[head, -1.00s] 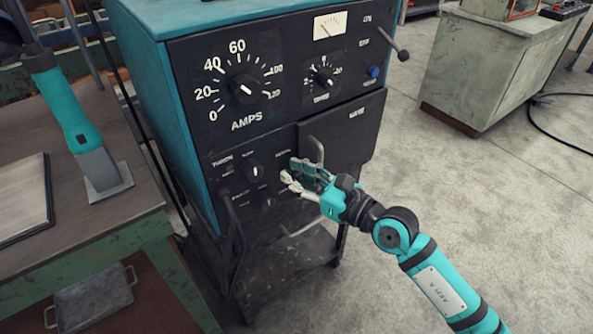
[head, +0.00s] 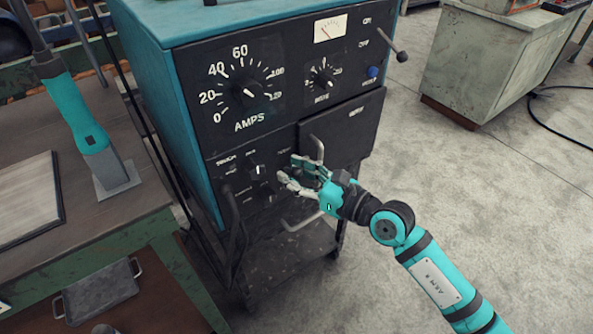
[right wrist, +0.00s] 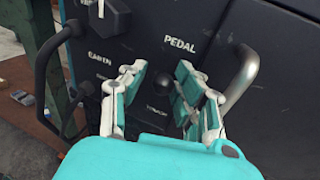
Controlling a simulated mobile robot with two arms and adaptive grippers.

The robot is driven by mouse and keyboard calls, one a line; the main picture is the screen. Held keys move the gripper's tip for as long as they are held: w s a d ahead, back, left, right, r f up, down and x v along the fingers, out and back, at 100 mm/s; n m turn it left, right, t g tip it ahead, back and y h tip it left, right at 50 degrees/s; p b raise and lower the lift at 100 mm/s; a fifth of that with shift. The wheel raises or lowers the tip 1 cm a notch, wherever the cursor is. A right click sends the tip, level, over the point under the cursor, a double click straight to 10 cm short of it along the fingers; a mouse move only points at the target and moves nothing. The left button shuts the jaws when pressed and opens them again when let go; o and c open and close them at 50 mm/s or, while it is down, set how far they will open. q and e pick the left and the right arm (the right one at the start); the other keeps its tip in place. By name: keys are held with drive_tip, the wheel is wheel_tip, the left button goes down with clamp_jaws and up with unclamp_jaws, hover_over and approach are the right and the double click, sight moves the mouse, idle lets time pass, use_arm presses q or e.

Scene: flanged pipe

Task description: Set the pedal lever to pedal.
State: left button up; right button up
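The pedal lever (right wrist: 163,86) shows in the right wrist view as a dark round knob end below the PEDAL label (right wrist: 179,45) on the black panel. It points toward the camera, so I cannot tell its tilt. My right gripper (right wrist: 162,74) is open, with fingers on both sides of the lever and visible gaps to it. In the head view, my right gripper (head: 290,172) is in front of the lower panel of the teal welding machine (head: 165,100), and the lever there is hidden or too small to tell. My left gripper is not in view.
A metal handle (right wrist: 243,78) stands close right of my fingers in the right wrist view. A dark handle (right wrist: 48,75) is at the left. Knobs (head: 257,169) sit left of the gripper in the head view. A workbench (head: 150,215) stands left; open floor lies right.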

drive_tip(key=shift+d, duration=0.25)
drive_tip(key=v, duration=1.1)
drive_tip(key=shift+s+d, duration=0.15)
drive_tip(key=shift+s, duration=0.2)
drive_tip(key=shift+r, duration=0.1)
